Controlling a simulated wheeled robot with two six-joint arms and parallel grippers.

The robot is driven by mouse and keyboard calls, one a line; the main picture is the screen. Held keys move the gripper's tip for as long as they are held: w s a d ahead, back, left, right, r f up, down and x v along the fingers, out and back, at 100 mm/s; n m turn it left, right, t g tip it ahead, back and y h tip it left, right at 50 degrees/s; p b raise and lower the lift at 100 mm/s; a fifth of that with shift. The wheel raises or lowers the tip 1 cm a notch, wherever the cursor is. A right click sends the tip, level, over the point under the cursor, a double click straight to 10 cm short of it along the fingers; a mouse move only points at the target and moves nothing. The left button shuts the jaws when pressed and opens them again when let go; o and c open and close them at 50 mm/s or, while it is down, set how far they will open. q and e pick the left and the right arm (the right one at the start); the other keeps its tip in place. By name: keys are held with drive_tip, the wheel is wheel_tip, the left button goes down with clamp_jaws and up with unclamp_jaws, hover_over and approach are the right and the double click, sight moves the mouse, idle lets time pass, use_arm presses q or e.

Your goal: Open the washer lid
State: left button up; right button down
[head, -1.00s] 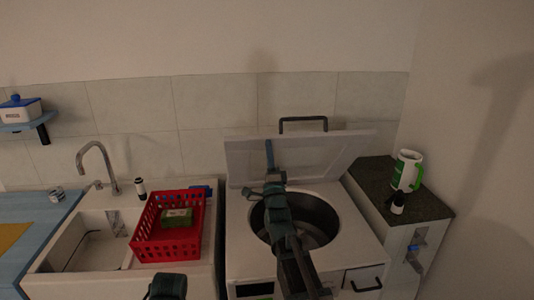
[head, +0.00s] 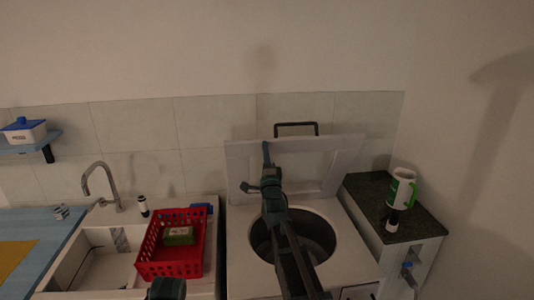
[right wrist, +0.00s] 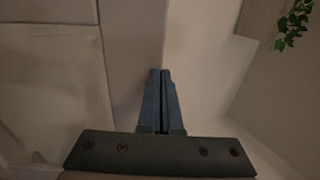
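The washer (head: 344,250) is a white top-loader with a round dark drum opening (head: 318,236). Its white lid (head: 335,160) stands raised at the back, leaning near the tiled wall, with a dark handle (head: 297,124) at its top edge. My right gripper (head: 267,152) is in front of the lid's inner face, its arm reaching over the drum. Whether it touches the lid I cannot tell. In the right wrist view its two fingers (right wrist: 161,100) are together with nothing visible between them. My left gripper (head: 166,289) shows only partly at the bottom edge, its fingers unclear.
Left of the washer is a sink with a tap (head: 102,185) and a red basket (head: 160,257) holding a green-and-white item.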

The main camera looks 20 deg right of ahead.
drive_tip(key=x, duration=0.3)
drive_tip(key=shift+w+r+p, duration=0.1)
drive_tip(key=shift+w+p, duration=0.05)
drive_tip(key=shift+p, duration=0.2)
use_arm(q)
drive_tip(key=shift+r, duration=0.8)
drive_tip(key=f+b, duration=0.3)
drive_tip(key=d+f+b, duration=0.1)
drive_tip(key=f+b, duration=0.1)
drive_tip(key=shift+s, duration=0.25)
use_arm(e)
drive_tip(key=r+v, duration=0.1)
drive_tip(key=v, duration=1.3)
drive_tip(key=shift+s+r, duration=0.2)
drive_tip(key=shift+s, duration=0.25)
